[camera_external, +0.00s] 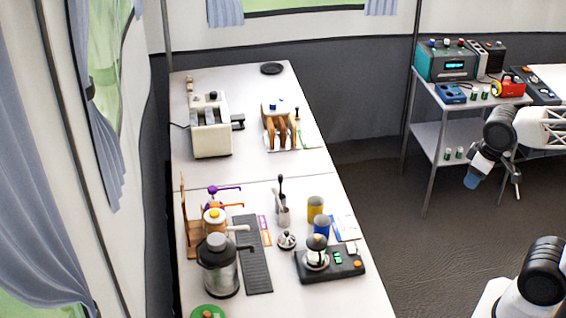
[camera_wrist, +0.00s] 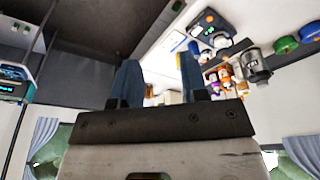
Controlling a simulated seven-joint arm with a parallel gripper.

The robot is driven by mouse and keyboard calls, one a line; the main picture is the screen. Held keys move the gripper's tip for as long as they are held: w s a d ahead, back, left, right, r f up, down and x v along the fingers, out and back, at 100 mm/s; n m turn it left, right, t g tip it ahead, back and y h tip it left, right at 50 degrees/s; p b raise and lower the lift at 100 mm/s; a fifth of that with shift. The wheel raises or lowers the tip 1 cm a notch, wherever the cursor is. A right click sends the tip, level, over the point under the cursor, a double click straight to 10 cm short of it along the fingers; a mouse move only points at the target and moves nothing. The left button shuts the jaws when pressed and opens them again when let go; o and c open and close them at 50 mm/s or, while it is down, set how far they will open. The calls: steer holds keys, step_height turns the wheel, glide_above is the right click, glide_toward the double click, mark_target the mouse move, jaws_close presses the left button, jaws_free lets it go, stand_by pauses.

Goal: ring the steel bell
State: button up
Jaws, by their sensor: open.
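A small silver dome with a dark knob, which looks like the steel bell (camera_external: 287,240), stands on the white table between the dark ribbed mat and the black device. I cannot pick it out surely in the wrist view. My gripper (camera_external: 472,181) hangs over open floor, well to the right of the table and apart from everything on it. In the wrist view my gripper (camera_wrist: 159,76) shows two blue fingers spread apart with nothing between them.
Near the bell stand the black device (camera_external: 345,262) with a silver-topped pot, a blue cup (camera_external: 321,227), a yellow cup (camera_external: 315,208), a dark mat (camera_external: 252,255) and a glass jar (camera_external: 218,268). A toaster (camera_external: 212,135) is farther back. A shelf cart (camera_external: 432,120) stands behind my arm.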

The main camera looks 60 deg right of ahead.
jaws_close()
stand_by(1.5)
